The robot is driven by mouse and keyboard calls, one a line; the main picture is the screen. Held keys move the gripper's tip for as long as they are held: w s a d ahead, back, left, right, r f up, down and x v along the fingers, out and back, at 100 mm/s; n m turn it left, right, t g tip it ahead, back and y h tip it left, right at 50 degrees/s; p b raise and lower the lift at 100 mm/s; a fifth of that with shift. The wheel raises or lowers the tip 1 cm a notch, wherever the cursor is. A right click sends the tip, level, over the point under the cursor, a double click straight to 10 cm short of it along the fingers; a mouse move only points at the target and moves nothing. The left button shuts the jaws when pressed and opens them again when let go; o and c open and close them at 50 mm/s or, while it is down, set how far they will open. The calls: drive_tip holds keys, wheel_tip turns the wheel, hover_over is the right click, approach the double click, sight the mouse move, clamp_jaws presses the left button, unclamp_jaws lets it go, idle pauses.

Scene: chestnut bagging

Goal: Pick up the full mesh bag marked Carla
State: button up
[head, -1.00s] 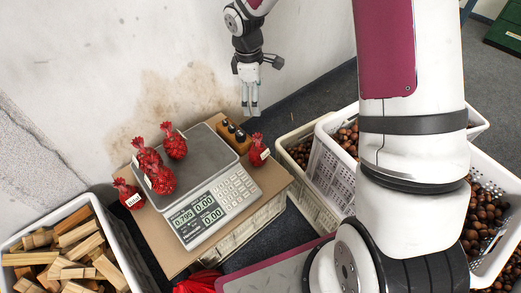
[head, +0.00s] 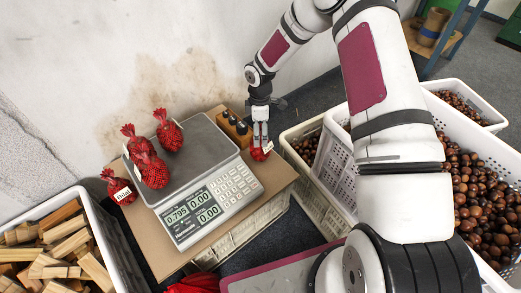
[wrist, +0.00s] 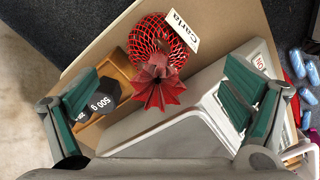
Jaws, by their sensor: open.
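The full red mesh bag marked Carla (wrist: 155,42) lies between and ahead of my open fingers in the wrist view. Its white tag (wrist: 182,31) reads "Carla", and its gathered red top points toward my gripper. In the head view the bag (head: 262,153) sits on the cardboard at the right of the scale. My gripper (head: 260,140) points down just over it, and its fingers partly hide the bag. In the wrist view my gripper (wrist: 160,103) has its green-padded fingers wide apart, with nothing held.
The scale (head: 212,208) stands close beside the bag, with several red bags on or by it. A wooden weight block (head: 232,130) with a 500 g weight (wrist: 97,101) is close on the other side. White chestnut crates (head: 338,172) stand to the right, a firewood bin (head: 112,246) to the left.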

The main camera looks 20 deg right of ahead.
drive_tip(key=shift+w+f+b, duration=0.1)
drive_tip(key=shift+f+b, duration=1.5)
drive_tip(key=shift+f, duration=1.7)
drive_tip(key=c, duration=1.5)
